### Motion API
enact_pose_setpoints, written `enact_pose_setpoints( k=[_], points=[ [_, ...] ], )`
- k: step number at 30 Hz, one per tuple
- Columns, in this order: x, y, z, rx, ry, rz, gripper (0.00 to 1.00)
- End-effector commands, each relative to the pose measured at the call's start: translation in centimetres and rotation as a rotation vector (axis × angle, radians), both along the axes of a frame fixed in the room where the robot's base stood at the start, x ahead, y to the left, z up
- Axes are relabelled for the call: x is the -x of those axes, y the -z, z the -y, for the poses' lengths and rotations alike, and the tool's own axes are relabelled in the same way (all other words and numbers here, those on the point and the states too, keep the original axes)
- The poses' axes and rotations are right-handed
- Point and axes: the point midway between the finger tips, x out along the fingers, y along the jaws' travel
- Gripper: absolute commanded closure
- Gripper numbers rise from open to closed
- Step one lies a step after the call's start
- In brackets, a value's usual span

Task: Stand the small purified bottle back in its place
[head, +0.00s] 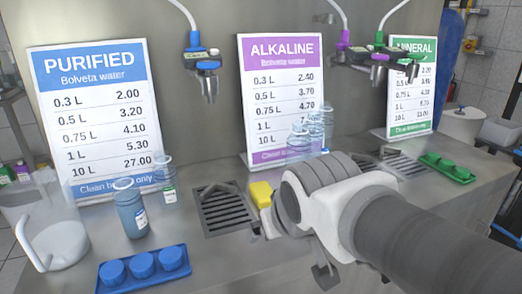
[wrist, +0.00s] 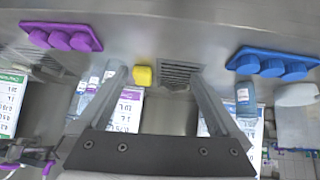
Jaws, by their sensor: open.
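In the head view a bottle with a blue-and-white label (head: 131,210) stands upright before the PURIFIED sign (head: 95,120). Close behind it stands a smaller bottle with a partly green label (head: 163,180). Several clear bottles (head: 299,143) stand before the ALKALINE sign (head: 278,85); a bit of blue shows low at their right, and my arm hides part of them. Which bottle is the small purified one I cannot tell for sure. My gripper (head: 293,250) is open and empty above the counter; in the wrist view its fingers (wrist: 160,72) are spread wide, with bottles beyond each finger.
A yellow sponge (head: 261,194) lies beside a drain grate (head: 225,222). A blue cap tray (head: 143,272) and a clear pitcher (head: 60,240) are at the left. A purple cap tray (wrist: 62,37) shows in the wrist view. A green tray (head: 447,168) is far right. Taps hang above.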

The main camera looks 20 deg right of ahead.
Motion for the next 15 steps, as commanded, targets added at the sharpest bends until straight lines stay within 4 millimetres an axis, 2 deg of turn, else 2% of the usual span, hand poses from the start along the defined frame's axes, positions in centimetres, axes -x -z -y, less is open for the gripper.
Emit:
enact_pose_setpoints(
  k=[1, 3, 6, 10, 15],
  points=[
    [1.5, 0.1, -0.4, -0.02, 0.003, -0.032, 0.0],
    [3.3, 0.4, -0.9, -0.043, 0.002, -0.08, 0.0],
    [5.1, 0.8, -1.6, -0.069, 0.0, -0.128, 0.0],
    [6.2, 1.0, -2.0, -0.083, -0.005, -0.158, 0.0],
    [6.3, 1.0, -2.0, -0.084, -0.006, -0.161, 0.0]
  ],
)
